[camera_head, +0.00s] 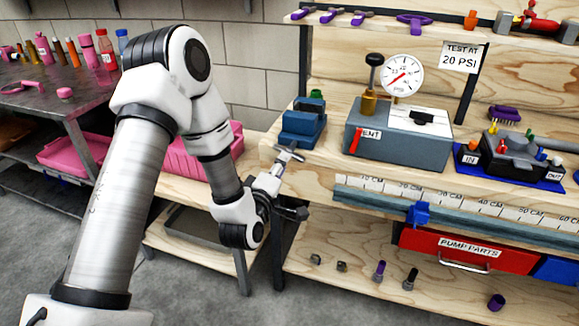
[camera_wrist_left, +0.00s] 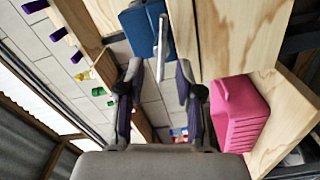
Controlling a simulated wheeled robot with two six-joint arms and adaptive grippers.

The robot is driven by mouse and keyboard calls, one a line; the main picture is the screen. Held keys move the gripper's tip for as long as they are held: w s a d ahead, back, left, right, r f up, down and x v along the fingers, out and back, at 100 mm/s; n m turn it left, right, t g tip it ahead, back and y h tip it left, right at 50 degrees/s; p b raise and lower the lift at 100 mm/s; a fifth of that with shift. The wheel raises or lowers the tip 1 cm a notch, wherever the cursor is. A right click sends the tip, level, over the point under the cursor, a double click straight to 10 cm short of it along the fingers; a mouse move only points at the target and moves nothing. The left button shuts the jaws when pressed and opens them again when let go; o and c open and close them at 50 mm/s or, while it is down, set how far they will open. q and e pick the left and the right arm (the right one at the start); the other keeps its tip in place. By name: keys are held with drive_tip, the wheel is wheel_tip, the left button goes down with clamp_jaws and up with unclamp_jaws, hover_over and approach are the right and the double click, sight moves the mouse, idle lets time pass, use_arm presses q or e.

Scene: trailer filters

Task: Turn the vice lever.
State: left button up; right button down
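The blue vice (camera_head: 303,124) stands at the left front corner of the wooden bench. Its metal lever (camera_head: 291,152) sticks out at the front. My left gripper (camera_head: 282,164) is close to the lever, in front of the vice. In the left wrist view the vice (camera_wrist_left: 140,32) is at the top. The lever (camera_wrist_left: 162,45) reaches down so that its lower end shows between the spread fingertips of my left gripper (camera_wrist_left: 159,75). The fingers are open, with a gap on each side of the lever. I cannot tell how deep the lever sits between them. My right gripper is not in view.
A grey box with a gauge (camera_head: 403,75) stands right of the vice. A pink bin (camera_head: 228,145) is left of the bench, on a lower wooden surface. A ruler rail (camera_head: 460,205) runs along the bench front, above a red drawer (camera_head: 465,250). The floor in front is clear.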

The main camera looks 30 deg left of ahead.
sight(288, 151)
use_arm(q)
drive_tip(key=x, duration=0.6)
drive_tip(key=shift+w, duration=0.1)
clamp_jaws()
drive_tip(key=shift+m, duration=0.3)
drive_tip(key=m+p, duration=0.1)
drive_tip(key=m, duration=0.2)
drive_tip(key=m+p, duration=0.1)
drive_tip(key=m, duration=0.4)
drive_tip(key=m+p, duration=0.2)
drive_tip(key=m, duration=0.2)
drive_tip(key=shift+m, duration=0.3)
drive_tip(key=shift+m+p, duration=0.85)
drive_tip(key=shift+m, duration=1.25)
drive_tip(key=shift+f, duration=0.1)
